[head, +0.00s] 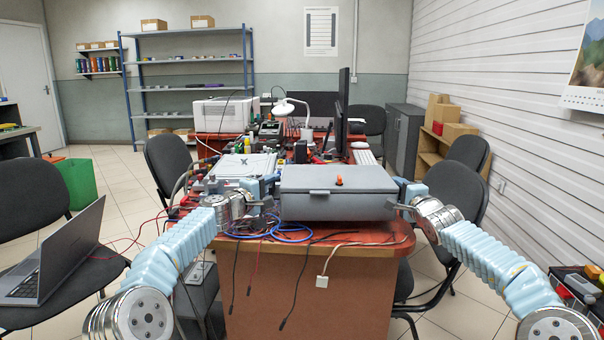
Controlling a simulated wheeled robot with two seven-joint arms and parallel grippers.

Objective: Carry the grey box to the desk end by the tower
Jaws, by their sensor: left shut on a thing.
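The grey box (335,204) is a wide, closed case with a lid and a small orange knob on top. It is level at the near end of the reddish desk (375,238); I cannot tell whether it touches the desktop. My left gripper (268,204) is shut on the box at its left side. My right gripper (394,206) is at the box's right side, its fingers small and partly hidden, so its grip is unclear. I cannot pick out the tower with certainty.
Blue cable loops (290,234) lie below the box, and dark leads hang over the near edge. A silver case (243,166) and clutter fill the desk behind on the left. Black chairs stand on both sides; a laptop (52,262) sits on the left one.

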